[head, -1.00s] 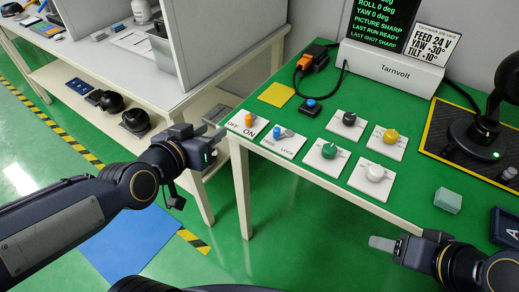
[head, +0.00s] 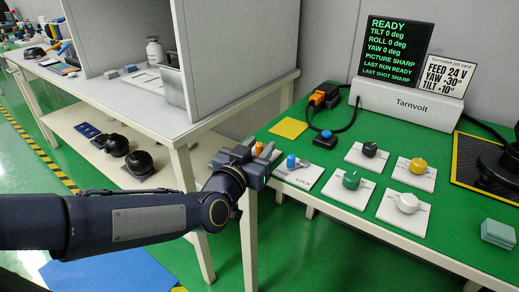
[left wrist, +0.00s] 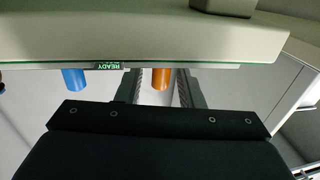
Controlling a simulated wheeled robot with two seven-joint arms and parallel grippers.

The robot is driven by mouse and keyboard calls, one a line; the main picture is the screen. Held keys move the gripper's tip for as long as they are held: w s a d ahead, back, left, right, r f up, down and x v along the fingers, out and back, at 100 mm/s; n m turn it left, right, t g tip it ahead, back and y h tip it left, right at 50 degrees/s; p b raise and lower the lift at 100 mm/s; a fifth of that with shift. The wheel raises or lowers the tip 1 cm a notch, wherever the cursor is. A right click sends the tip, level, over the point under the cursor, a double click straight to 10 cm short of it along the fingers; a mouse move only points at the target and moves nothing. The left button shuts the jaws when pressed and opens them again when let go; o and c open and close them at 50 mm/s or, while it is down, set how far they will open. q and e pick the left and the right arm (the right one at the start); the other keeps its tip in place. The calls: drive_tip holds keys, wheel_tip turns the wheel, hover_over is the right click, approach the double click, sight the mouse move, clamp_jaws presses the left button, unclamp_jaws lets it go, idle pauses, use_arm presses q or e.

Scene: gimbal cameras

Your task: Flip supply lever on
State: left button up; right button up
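The supply lever's orange handle (head: 258,148) shows at the front left corner of the green bench in the head view. My left gripper (head: 262,163) is in front of it and hides most of its plate and its OFF/ON lettering. In the left wrist view, the orange handle (left wrist: 161,78) appears between the two spread fingers of my left gripper (left wrist: 157,90), with gaps on both sides. I cannot tell whether the fingers reach around it in depth. The lever's exact position cannot be read. My right gripper is out of view.
A blue lever (head: 291,161) on a LOCK plate sits just right; it also shows in the left wrist view (left wrist: 73,78). Green (head: 351,180), white (head: 407,203), black (head: 370,149) and yellow (head: 418,166) knobs stand beyond. The screen (head: 396,48) reads READY. A beige table (head: 190,130) stands left.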

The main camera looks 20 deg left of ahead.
use_arm(q)
drive_tip(key=shift+w, duration=0.25)
clamp_jaws()
drive_tip(key=shift+d+r+n+y+p, duration=0.25)
drive_tip(key=shift+n+y+p, duration=0.15)
drive_tip(key=shift+y+p, duration=0.3)
drive_tip(key=shift+d+f+n+y+p, duration=0.2)
drive_tip(key=shift+n+y+p, duration=0.4)
drive_tip(key=shift+y, duration=0.2)
drive_tip(key=shift+a, duration=0.1)
